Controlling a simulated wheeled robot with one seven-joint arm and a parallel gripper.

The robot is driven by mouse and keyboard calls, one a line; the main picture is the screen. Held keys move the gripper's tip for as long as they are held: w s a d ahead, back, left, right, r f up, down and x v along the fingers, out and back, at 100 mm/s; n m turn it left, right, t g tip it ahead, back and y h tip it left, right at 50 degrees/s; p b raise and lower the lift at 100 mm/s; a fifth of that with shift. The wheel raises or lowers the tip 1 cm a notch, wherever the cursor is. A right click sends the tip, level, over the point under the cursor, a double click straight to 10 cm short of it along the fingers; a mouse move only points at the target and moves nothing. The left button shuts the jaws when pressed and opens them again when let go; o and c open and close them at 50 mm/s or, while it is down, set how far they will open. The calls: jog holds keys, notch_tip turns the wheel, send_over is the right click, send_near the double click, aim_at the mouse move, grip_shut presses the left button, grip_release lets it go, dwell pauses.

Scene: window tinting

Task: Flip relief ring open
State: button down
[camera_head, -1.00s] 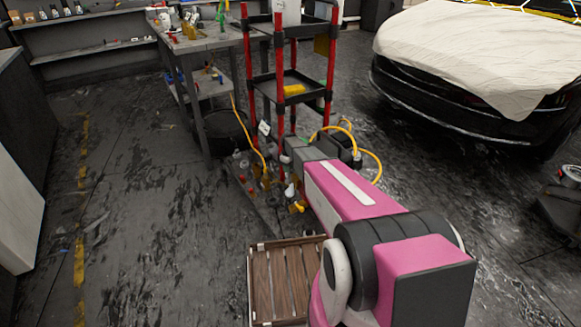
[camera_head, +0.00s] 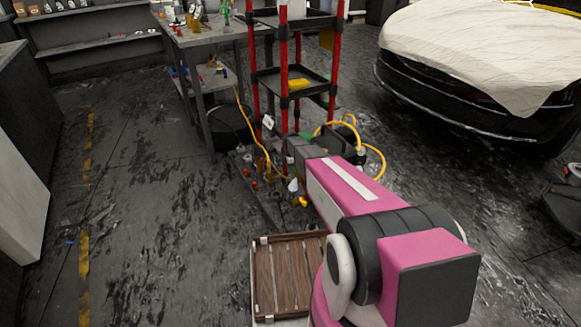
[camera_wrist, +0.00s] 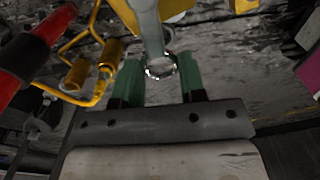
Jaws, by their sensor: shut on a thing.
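In the wrist view a small shiny metal ring (camera_wrist: 160,66) sits at the lower end of a grey cylindrical stem (camera_wrist: 146,25). My gripper (camera_wrist: 160,76) has its two green fingers on either side of the ring and is shut on it. Whether the ring is flipped open cannot be told. In the head view my pink and black arm reaches to the foot of a red-posted cart (camera_head: 290,77); the ring is too small or hidden to make out there.
Yellow pipe fittings (camera_wrist: 80,72) and a red post (camera_wrist: 38,50) stand close on the left in the wrist view. A yellow hose (camera_head: 375,160) loops beside the cart. A wooden crate (camera_head: 288,275) lies near my arm. A workbench (camera_head: 200,37) and a covered car (camera_head: 470,50) stand behind.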

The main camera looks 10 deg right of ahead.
jog(key=shift+s+n, duration=0.25)
jog(key=shift+n, duration=0.15)
jog(key=c, duration=0.7)
grip_release()
jog(key=shift+r, duration=0.1)
notch_tip(320, 180, up, 11)
jog(key=shift+f, duration=0.2)
jog(key=shift+s, duration=0.1)
